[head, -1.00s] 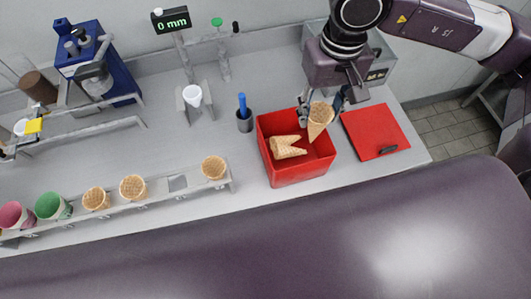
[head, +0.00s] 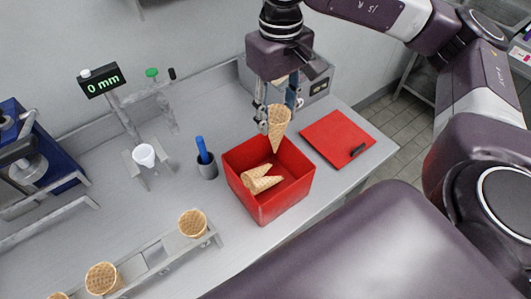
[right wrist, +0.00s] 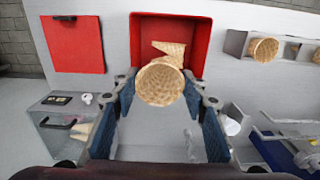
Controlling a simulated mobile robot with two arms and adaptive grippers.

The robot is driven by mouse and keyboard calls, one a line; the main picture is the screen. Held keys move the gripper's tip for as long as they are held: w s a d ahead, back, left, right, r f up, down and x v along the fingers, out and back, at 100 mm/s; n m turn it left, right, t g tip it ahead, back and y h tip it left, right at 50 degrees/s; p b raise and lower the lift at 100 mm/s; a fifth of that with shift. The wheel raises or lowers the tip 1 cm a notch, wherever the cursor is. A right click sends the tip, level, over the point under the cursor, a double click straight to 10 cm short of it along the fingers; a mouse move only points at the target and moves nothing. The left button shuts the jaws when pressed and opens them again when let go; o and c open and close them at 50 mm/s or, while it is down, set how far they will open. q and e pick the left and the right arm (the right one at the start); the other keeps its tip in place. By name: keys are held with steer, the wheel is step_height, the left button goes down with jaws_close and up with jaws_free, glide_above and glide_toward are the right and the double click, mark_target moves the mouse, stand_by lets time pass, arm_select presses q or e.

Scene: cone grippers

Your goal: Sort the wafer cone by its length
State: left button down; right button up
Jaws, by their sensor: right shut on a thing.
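My right gripper (head: 278,108) is shut on a tan wafer cone (head: 278,128) and holds it tip down. In the head view the cone overlaps the back rim of the red bin (head: 285,200). The bin holds loose wafer cones (head: 262,181) lying on their sides. In the right wrist view the held cone (right wrist: 160,84) sits between the fingers, with its open end toward the camera. More wafer cones stand in a metal rack, one at its right end (head: 193,223) and one further left (head: 103,279). A display (head: 103,80) reads 0 mm. My left gripper is not in view.
A white cup-shaped holder (head: 144,155) stands below the display. A dark cup with a blue-handled tool (head: 207,168) is left of the bin. A red board (head: 335,138) with a dark handle lies right of the bin. A metal box (head: 318,82) stands behind.

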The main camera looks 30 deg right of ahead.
mark_target(275, 132)
steer(key=shift+f+b, duration=1.4)
steer(key=shift+f, duration=1.4)
steer(key=o, duration=0.8)
steer(key=shift+o, duration=0.2)
steer(key=shift+r, duration=0.2)
step_height(275, 132, up, 12)
steer(key=shift+f, duration=0.15)
